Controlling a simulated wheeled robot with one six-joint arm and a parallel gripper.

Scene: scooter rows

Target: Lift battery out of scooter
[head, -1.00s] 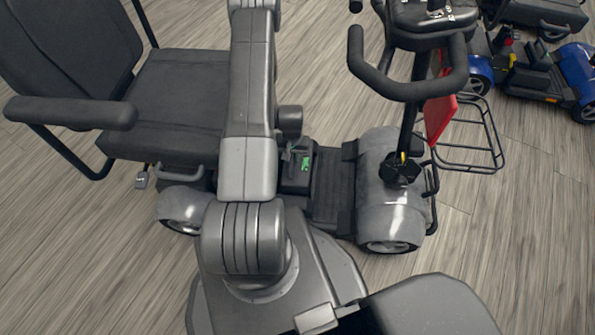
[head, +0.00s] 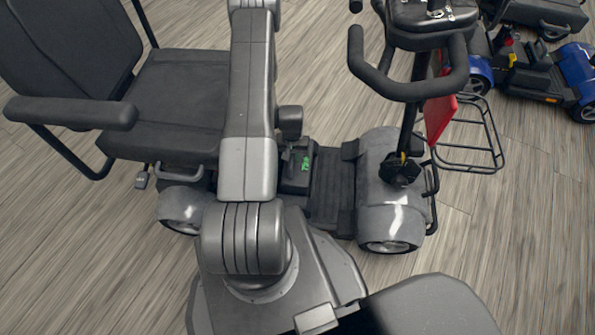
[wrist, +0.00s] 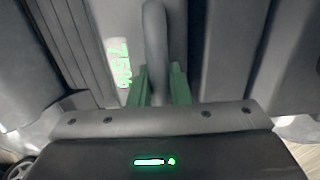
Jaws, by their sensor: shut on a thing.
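The scooter (head: 392,205) stands in front of me, with a black seat, a grey front cover and a black footwell. The dark battery (head: 297,184) sits low between the seat and the footwell, with green digits on its top. In the wrist view the lit green digits (wrist: 121,62) show beside a grey looped handle (wrist: 155,45). My gripper (wrist: 158,88) is shut on this handle, with one green finger on each side. My arm hides part of the seat and battery in the head view. I cannot tell whether the battery is clear of its seating.
The scooter's seat and armrest (head: 70,111) stand left of my arm, and the handlebar (head: 410,90) stands to the right. A wire basket (head: 478,135) sticks out at the front. A blue scooter (head: 578,68) is at the upper right.

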